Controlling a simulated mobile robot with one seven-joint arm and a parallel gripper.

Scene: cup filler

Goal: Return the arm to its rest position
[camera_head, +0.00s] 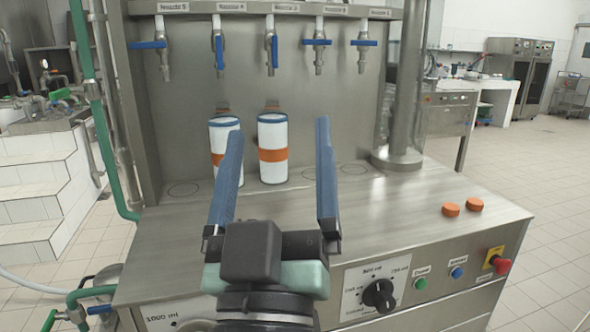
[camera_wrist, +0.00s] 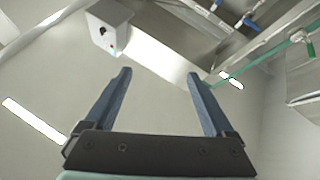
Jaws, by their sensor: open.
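My gripper (camera_head: 276,160) is open in the head view, with its two long blue fingers apart and pointing up in front of the filling machine. Nothing is between the fingers. It also shows open and empty in the wrist view (camera_wrist: 160,85), which looks toward the ceiling and upper wall. Two white bottles with orange bands stand on the machine's steel top: a left one (camera_head: 217,143) and a right one (camera_head: 273,165). The left finger partly covers the left bottle in the head view.
Several nozzles with blue levers (camera_head: 271,50) hang above the steel top (camera_head: 400,205). Two orange caps (camera_head: 450,209) lie at its right. A steel post (camera_head: 405,90) stands at the back right. A dial (camera_head: 379,294) and buttons are on the front panel. A green pipe (camera_head: 100,120) runs at left.

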